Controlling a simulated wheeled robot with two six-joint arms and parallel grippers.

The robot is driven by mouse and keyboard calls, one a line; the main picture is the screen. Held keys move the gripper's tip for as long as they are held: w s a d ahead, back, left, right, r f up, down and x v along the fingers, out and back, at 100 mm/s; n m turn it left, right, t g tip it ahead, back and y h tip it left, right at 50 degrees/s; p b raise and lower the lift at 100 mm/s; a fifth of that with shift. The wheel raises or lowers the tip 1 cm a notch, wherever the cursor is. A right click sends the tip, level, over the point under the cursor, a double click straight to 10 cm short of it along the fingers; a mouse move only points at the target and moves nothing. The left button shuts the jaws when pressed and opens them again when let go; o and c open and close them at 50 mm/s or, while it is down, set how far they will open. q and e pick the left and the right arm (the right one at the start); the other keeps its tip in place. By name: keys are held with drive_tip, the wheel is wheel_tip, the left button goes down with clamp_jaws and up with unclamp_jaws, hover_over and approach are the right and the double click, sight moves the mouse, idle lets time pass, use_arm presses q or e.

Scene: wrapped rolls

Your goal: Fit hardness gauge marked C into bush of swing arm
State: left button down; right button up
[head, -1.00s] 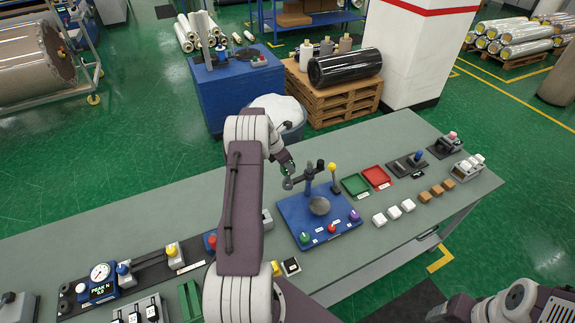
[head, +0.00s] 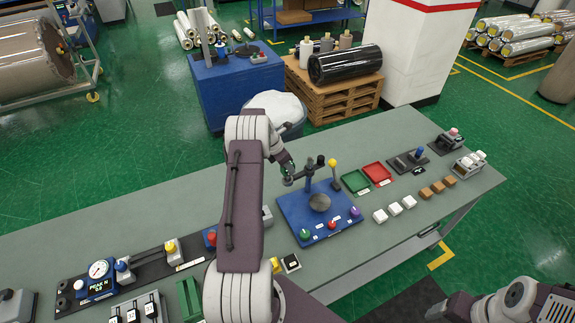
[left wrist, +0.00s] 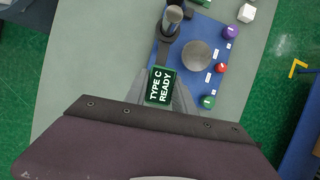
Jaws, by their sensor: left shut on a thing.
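The blue test stand (head: 291,208) has a post with a dark swing arm (head: 300,177) reaching left toward my left gripper. The arm's ring-shaped bush lies right at the gripper tips; the gauge and fingers largely hide it, and I cannot tell whether the gauge is inside it. A round grey plate (head: 320,202) lies on the stand. My right gripper (head: 434,312) is only partly seen at the lower right.
Green, red and purple knobs line the stand's front. Green (head: 355,181) and red (head: 375,174) trays, white blocks (head: 395,208) and brown blocks (head: 438,187) stand to the right.

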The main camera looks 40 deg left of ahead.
use_arm(q)
drive_tip(key=shift+f+b, duration=1)
drive_tip(key=shift+f, duration=0.65)
drive_tip(key=c, duration=1)
unclamp_jaws()
drive_tip(key=shift+o, duration=0.2)
drive_tip(key=shift+r, duration=0.1)
drive_tip(key=b+v, duration=0.3)
drive_tip(key=v, duration=0.6)
